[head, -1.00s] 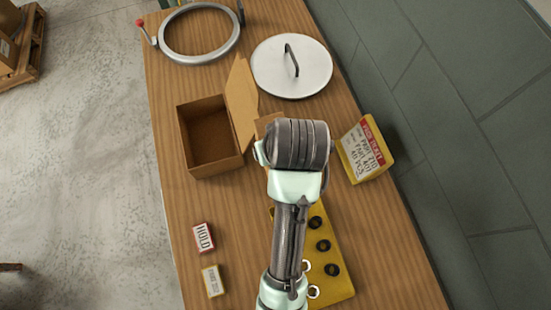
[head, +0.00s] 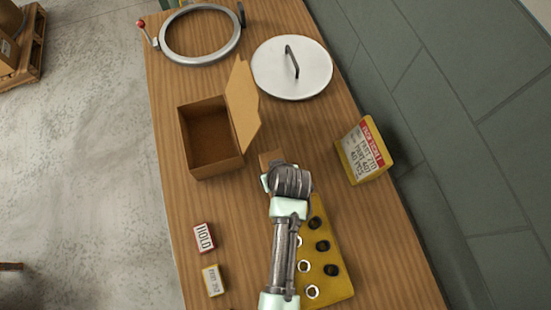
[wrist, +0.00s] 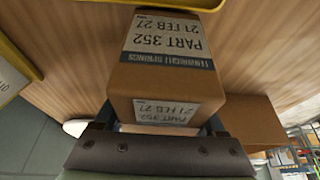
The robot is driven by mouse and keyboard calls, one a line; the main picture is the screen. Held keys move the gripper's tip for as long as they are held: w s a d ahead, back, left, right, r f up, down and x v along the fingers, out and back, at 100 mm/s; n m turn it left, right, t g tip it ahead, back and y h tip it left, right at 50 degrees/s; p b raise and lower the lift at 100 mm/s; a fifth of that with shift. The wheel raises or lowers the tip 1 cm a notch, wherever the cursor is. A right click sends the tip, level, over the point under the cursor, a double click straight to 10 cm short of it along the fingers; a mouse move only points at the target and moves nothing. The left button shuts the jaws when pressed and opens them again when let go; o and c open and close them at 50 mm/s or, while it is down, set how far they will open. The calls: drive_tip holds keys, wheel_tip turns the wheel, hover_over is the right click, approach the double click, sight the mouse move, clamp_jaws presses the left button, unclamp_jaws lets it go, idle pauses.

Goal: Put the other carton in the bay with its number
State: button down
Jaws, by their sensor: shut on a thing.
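A brown carton (wrist: 165,80) with white labels reading PART 352 and 21 FEB 27 is between the two fingers of my gripper (wrist: 160,126), which is shut on it. In the head view only a brown part of the carton (head: 267,157) shows past my wrist, which hides the gripper. Its height above the table cannot be told. No bay with a clearly readable matching number shows. A small yellow block (head: 213,281) carries a label too small to read surely.
An open empty box (head: 209,137) stands left of my wrist. A red HOLD block (head: 204,237), a yellow labelled sign (head: 363,152), a yellow board (head: 335,288) with black and pale rings, a round lid (head: 290,82) and a metal ring (head: 164,47) are on the table.

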drive_tip(key=shift+w+f, duration=0.1)
unclamp_jaws()
drive_tip(key=shift+f, duration=0.1)
